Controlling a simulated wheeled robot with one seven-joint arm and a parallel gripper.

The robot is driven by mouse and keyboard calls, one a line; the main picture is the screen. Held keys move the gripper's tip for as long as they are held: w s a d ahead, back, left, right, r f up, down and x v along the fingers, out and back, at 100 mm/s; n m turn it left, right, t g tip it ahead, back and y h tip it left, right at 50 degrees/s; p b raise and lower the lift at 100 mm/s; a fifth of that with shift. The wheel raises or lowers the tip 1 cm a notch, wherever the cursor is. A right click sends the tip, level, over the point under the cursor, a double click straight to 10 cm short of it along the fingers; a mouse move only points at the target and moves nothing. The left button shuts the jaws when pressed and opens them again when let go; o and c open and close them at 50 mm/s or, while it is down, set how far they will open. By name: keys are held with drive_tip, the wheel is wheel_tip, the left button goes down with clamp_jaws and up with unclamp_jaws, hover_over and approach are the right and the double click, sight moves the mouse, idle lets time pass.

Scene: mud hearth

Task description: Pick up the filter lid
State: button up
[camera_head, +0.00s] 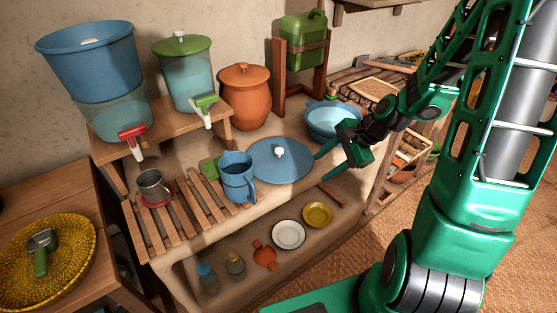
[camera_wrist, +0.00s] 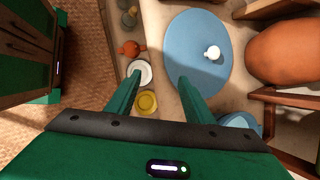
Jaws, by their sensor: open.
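The filter lid is a flat round blue disc (camera_head: 270,172) with a white knob (camera_head: 280,152) at its centre. It lies knob up on the clay counter, right of the blue jug (camera_head: 238,178). My gripper (camera_head: 328,165) is open and empty, just right of the lid. In the wrist view the lid (camera_wrist: 190,35) and its knob (camera_wrist: 213,53) lie beyond my gripper (camera_wrist: 159,77); the right finger overlaps the lid's near edge in the picture, and the knob is right of both fingertips. I cannot tell the height gap.
An open blue-topped water filter (camera_head: 90,65) and a green-lidded one (camera_head: 185,80) stand on a raised shelf. A clay pot (camera_head: 244,98) is behind the lid, a blue basin (camera_head: 333,120) behind my gripper. Plates (camera_head: 288,234) sit on the lower ledge.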

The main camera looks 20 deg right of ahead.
sight(280, 150)
drive_tip(key=w+m, duration=0.1)
drive_tip(key=w+a+m+t+y, duration=0.1)
drive_tip(key=w, duration=0.1)
drive_tip(key=w+a+f+m, duration=0.1)
drive_tip(key=m, duration=0.1)
drive_tip(key=shift+w+a+f+t+y, duration=0.1)
drive_tip(key=shift+w+t+y, duration=0.1)
drive_tip(key=shift+t+y, duration=0.2)
drive_tip(key=w+m+t, duration=0.1)
drive_tip(key=w+m, duration=0.2)
drive_tip(key=w+m+t+y, duration=0.1)
drive_tip(key=m, duration=0.1)
drive_tip(key=shift+w+a+r+t, duration=0.15)
drive_tip(key=shift+a+r+t, duration=0.15)
drive_tip(key=shift+a+r, duration=0.05)
drive_tip(key=shift+w+a+r+m+t, duration=0.15)
drive_tip(key=shift+w+m+t, duration=0.15)
drive_tip(key=shift+w+m, duration=0.35)
drive_tip(key=x, duration=0.5)
drive_tip(key=shift+a, duration=0.15)
drive_tip(key=shift+s+f+x, duration=0.1)
drive_tip(key=shift+x, duration=1.2)
drive_tip(key=shift+s+f+x, duration=0.1)
drive_tip(key=shift+x, duration=1.25)
drive_tip(key=c, duration=1.2)
